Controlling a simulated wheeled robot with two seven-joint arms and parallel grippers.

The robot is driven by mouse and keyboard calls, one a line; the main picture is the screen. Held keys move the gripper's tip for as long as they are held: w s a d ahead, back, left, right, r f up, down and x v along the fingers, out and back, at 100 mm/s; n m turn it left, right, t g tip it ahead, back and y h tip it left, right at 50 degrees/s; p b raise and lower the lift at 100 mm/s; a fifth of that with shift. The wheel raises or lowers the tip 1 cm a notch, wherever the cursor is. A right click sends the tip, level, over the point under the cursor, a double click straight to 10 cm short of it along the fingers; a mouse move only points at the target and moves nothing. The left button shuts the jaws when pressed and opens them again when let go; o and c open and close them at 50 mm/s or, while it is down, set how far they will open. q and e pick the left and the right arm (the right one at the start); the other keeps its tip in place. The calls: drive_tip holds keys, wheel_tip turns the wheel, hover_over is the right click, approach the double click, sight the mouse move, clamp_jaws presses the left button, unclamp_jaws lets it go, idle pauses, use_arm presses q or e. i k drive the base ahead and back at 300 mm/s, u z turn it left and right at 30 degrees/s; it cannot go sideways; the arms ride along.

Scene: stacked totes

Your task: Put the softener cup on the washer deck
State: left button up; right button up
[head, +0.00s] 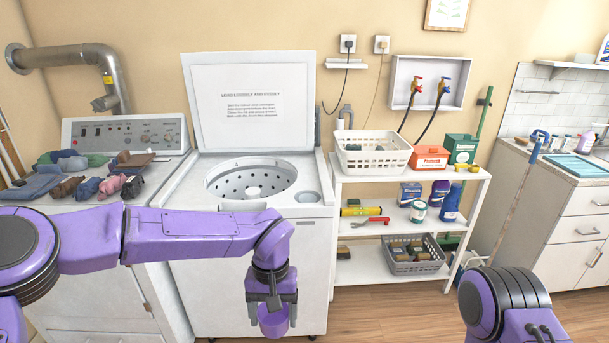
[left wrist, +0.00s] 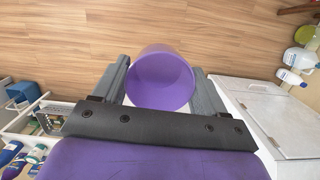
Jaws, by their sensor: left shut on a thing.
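The softener cup (head: 272,322) is purple and hangs low in front of the washer's front panel. My left gripper (head: 271,308) points down and is shut on it. In the left wrist view the cup (left wrist: 160,78) sits between the two grey fingers, with its open mouth and empty inside facing the camera. The washer deck (head: 180,201) is the white top around the open tub (head: 250,182), above and behind the cup. A small round grey recess (head: 307,197) is at its front right. My right gripper is out of view; only part of that arm shows.
The washer's lid (head: 251,100) stands open at the back. A dryer (head: 128,135) with folded clothes stands at left. A white shelf (head: 400,178) with baskets, boxes and bottles stands close at right. Wooden floor is clear in front.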

sight(306, 164)
drive_tip(key=z, duration=0.7)
drive_tip(key=i, duration=0.45)
drive_tip(key=z, duration=0.9)
drive_tip(key=i, duration=1.6)
drive_tip(key=u, duration=0.5)
